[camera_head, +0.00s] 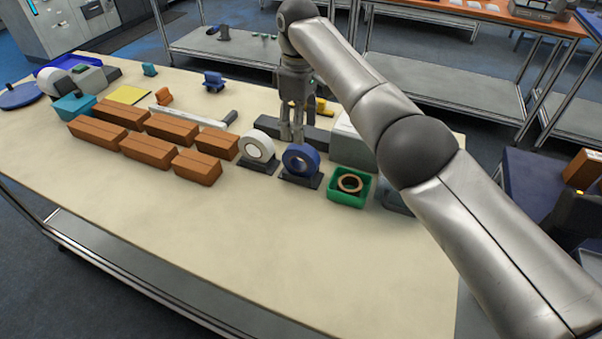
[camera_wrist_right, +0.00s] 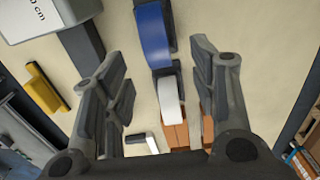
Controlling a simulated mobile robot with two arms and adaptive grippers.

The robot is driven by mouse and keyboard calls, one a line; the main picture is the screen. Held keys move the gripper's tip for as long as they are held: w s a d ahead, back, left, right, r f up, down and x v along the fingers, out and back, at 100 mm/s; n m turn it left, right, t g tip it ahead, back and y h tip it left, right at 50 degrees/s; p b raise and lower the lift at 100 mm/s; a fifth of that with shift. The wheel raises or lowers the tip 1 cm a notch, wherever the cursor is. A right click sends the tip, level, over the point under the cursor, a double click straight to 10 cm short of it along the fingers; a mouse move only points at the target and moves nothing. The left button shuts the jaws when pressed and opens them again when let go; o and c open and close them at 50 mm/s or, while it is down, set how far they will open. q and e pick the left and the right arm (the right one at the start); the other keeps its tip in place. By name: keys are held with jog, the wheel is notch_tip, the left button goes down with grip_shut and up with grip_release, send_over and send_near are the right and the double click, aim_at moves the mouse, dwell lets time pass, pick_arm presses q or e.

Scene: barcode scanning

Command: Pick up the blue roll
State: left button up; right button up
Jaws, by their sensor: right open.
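The blue roll (camera_head: 300,159) stands upright on a dark holder on the table, between a white roll and a green bin. In the right wrist view the blue roll (camera_wrist_right: 153,40) shows beyond and between the spread fingers. My right gripper (camera_head: 291,138) points down just behind the blue and white rolls in the head view. In the right wrist view, my right gripper (camera_wrist_right: 160,78) is open with nothing between its fingers. I cannot see my left gripper.
The white roll (camera_head: 256,147) stands left of the blue one. The green bin (camera_head: 348,188) with a brown ring is to the right. Several brown boxes (camera_head: 150,149) fill the left middle. The table's front (camera_head: 240,245) is clear. A white box (camera_wrist_right: 45,15) is near the right gripper.

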aim_at(299, 146)
jog(key=shift+f, duration=0.75)
notch_tip(299, 146, down, 5)
jog(key=shift+p, duration=0.3)
jog(key=f, duration=0.3)
jog(key=f+p, duration=0.1)
jog(key=f, duration=0.1)
jog(key=shift+w+d+f, duration=0.15)
jog(key=shift+d, duration=0.1)
jog(key=c, duration=1.2)
